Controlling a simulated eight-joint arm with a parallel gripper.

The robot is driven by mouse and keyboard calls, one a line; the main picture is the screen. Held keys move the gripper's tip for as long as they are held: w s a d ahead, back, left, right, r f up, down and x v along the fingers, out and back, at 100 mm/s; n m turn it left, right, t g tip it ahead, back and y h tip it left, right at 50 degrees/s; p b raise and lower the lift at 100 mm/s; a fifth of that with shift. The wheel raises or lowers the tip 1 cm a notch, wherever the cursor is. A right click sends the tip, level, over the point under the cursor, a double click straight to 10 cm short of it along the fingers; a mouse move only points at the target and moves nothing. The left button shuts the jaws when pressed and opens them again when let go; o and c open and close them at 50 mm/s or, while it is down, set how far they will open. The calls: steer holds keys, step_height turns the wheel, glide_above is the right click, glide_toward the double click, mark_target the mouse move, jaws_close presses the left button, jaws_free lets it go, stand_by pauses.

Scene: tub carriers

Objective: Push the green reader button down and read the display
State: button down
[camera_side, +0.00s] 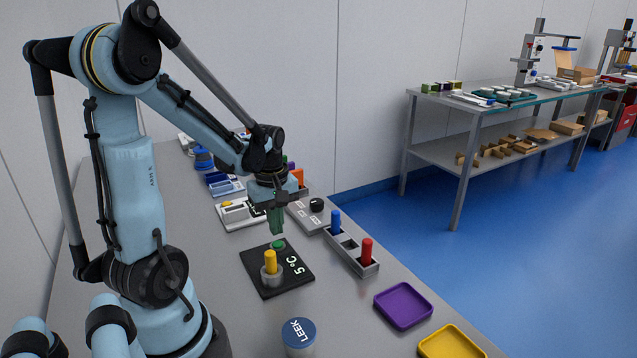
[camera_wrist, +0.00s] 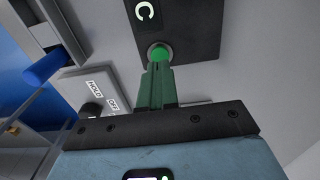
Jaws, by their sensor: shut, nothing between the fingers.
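The black reader (camera_side: 290,281) lies flat on the grey bench, with its green button (camera_side: 278,244) near the back edge. Its lit display (camera_side: 293,263) shows "5 °C". A yellow peg (camera_side: 270,259) stands upright in a small grey holder on the reader. My gripper (camera_side: 278,232) is shut and empty, its green fingers pointing down just above the button, with a small gap in the side view. In the wrist view the fingertips (camera_wrist: 158,66) overlap the near edge of the green button (camera_wrist: 159,52), so contact cannot be told there; the letter C shows beyond.
A grey rack (camera_side: 352,253) with a blue peg and a red peg stands right of the reader. A grey box with a black knob (camera_side: 316,205) is behind. A LEEK tub (camera_side: 299,338), a purple tray (camera_side: 403,306) and a yellow tray (camera_side: 450,345) are in front.

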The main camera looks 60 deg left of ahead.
mark_target(278, 244)
steer(key=shift+r, duration=2.2)
steer(key=shift+d, duration=0.1)
steer(key=w+d+r+m+t, duration=0.2)
steer(key=d+m+t, duration=0.1)
steer(key=d+m, duration=0.6)
steer(key=w+d+r+m+t, duration=0.2)
steer(key=d+m+t, duration=0.2)
steer(key=d+m, duration=0.5)
steer(key=shift+d+r, duration=0.25)
steer(key=shift+d, duration=0.15)
steer(key=c, duration=1.8)
jaws_free()
steer(key=shift+c, duration=0.2)
